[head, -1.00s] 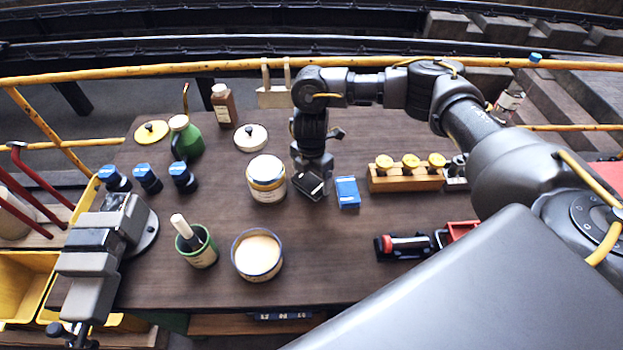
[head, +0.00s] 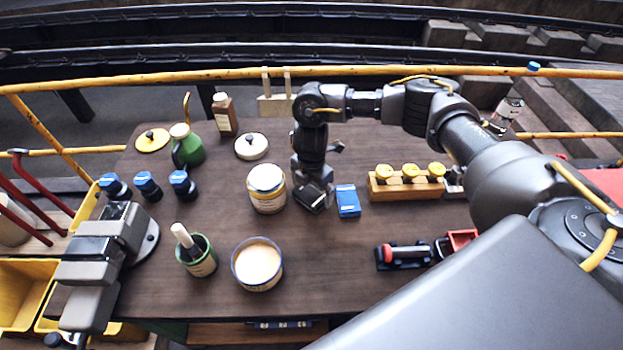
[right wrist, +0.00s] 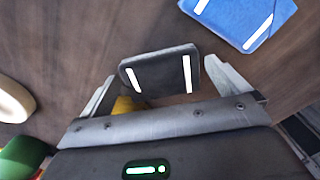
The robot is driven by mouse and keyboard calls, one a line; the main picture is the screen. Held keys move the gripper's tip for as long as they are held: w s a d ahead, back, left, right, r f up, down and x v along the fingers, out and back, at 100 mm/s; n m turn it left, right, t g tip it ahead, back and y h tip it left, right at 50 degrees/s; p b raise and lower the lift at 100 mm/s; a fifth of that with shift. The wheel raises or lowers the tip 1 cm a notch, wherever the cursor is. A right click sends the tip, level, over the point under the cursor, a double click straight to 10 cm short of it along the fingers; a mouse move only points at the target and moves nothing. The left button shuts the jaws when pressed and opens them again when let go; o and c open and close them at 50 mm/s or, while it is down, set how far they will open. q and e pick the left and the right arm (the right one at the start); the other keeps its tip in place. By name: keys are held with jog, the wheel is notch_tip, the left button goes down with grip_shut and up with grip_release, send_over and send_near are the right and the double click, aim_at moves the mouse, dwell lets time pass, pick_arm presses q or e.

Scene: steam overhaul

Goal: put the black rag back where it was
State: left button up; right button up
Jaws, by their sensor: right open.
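The black rag (head: 314,199) is a small dark folded pad just left of the blue rag (head: 347,201) on the brown workbench. In the right wrist view the black rag (right wrist: 160,76) shows two white stripes and lies between the spread fingers of my right gripper (right wrist: 158,84). The gripper is open, with a gap visible beside the rag. In the head view my right gripper (head: 313,186) comes down over the rag and hides part of it. I cannot tell whether the rag rests fully flat. My left gripper is not in view.
A lidless cream tin (head: 257,264) and a labelled tin (head: 266,189) stand left of the rags. A wooden block with yellow-topped pieces (head: 406,184) is to the right. A grey vise (head: 103,248) stands at the left.

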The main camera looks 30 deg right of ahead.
aim_at(312, 192)
notch_tip(312, 192, up, 12)
jog(key=b, duration=0.1)
jog(key=shift+w, duration=0.1)
dwell(0.5)
